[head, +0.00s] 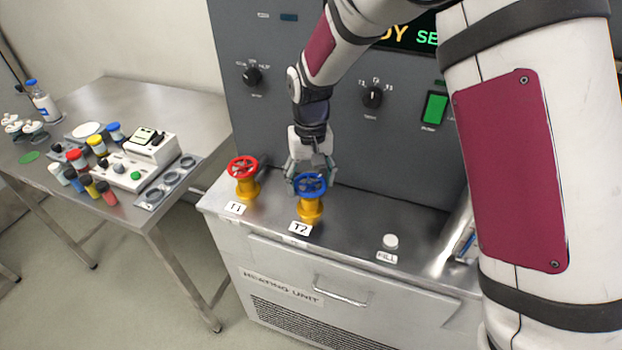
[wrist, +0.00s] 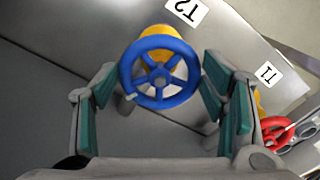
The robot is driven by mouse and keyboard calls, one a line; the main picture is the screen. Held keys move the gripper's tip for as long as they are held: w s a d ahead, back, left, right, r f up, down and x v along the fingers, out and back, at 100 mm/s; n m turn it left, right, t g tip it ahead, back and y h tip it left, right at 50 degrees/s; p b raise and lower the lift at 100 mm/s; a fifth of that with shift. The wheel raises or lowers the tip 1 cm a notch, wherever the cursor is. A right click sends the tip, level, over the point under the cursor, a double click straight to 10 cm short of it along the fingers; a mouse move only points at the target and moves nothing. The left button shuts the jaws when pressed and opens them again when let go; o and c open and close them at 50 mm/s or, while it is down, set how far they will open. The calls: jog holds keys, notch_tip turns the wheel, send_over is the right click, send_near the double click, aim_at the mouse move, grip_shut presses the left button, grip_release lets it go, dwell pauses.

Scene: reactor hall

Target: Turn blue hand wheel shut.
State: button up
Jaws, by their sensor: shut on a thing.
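The blue hand wheel (head: 311,185) sits on a yellow valve body (head: 310,208) behind the T2 label on the metal top of the heating unit. My gripper (head: 312,174) reaches down to it from behind and is shut on the wheel. In the wrist view the blue wheel (wrist: 160,77) lies between my two green-padded fingers, one at each side of its rim. Its spokes and hub show clearly. Part of the yellow body (wrist: 166,33) shows beyond the rim.
A red hand wheel (head: 243,167) on its own yellow body stands close by at the left, behind the T1 label. A white FILL cap (head: 390,241) is on the right. The grey control panel (head: 270,120) rises behind. A side table (head: 110,92) holds bottles and instruments.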

jog(key=m, duration=0.3)
jog(key=shift+a+m+p, duration=0.1)
jog(key=shift+m+p, duration=0.2)
jog(key=shift+m, duration=0.1)
jog(key=m+p, duration=0.1)
jog(key=m, duration=0.3)
jog(key=shift+a+m, duration=0.1)
jog(key=shift+m, duration=0.2)
jog(key=m+p, duration=0.1)
jog(key=m, duration=0.6)
jog(key=shift+w+a+p, duration=0.1)
jog(key=shift+p, duration=0.2)
jog(key=m, duration=0.3)
jog(key=shift+w+m+p, duration=0.1)
jog(key=shift+m+p, duration=0.2)
jog(key=shift+m, duration=0.1)
jog(key=m, duration=0.4)
jog(key=shift+w+m, duration=0.1)
jog(key=shift+m, duration=0.2)
jog(key=m, duration=0.3)
jog(key=shift+w+m+p, duration=0.1)
jog(key=shift+m+p, duration=0.2)
jog(key=shift+p, duration=0.1)
jog(key=shift+m, duration=1.6)
jog(key=o, duration=1.1)
